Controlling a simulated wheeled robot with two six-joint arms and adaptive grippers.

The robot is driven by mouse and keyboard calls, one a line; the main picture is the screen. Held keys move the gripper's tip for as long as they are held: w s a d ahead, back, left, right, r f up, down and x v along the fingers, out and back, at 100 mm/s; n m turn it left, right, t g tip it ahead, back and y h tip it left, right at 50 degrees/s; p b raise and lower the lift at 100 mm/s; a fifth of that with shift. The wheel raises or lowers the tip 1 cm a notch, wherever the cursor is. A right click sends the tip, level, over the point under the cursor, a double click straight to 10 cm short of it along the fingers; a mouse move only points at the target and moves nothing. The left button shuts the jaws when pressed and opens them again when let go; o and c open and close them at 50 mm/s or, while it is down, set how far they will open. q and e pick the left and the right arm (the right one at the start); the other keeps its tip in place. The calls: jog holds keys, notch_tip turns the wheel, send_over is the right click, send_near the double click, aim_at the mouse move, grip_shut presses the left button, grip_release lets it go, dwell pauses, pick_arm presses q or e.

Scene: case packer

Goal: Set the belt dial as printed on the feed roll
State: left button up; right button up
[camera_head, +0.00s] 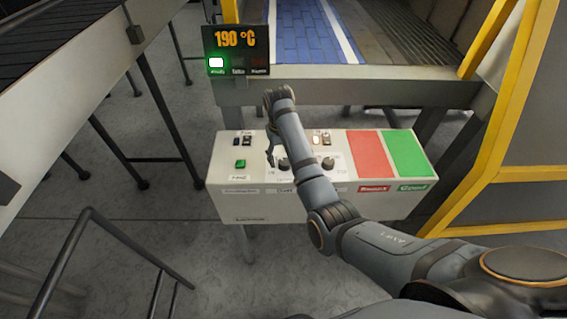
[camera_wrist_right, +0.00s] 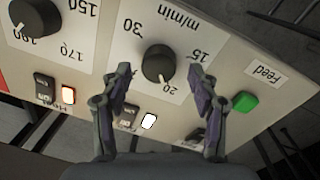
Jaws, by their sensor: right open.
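The belt dial (camera_wrist_right: 157,62) is a black knob on a white plate marked m/min, with 30, 15 and 20 printed round it. Its white pointer is at the 20 in the right wrist view. My right gripper (camera_wrist_right: 160,80) is open, with one finger to each side of this dial in that view and a gap to it on both sides. I cannot tell how far above the panel the fingertips are. In the head view the right gripper (camera_head: 271,153) hangs over the left part of the control box. I cannot make out a feed roll or its print.
The control box (camera_head: 235,208) also carries a temperature dial (camera_wrist_right: 35,16), a green button (camera_wrist_right: 244,102), lit rocker switches, and red (camera_head: 370,153) and green (camera_head: 405,152) pads. A display (camera_head: 236,50) reads 190 °C behind it. Yellow frame posts (camera_head: 508,100) stand at right.

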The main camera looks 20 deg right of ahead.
jog(key=shift+s+d+f, duration=0.1)
jog(key=shift+f, duration=0.7)
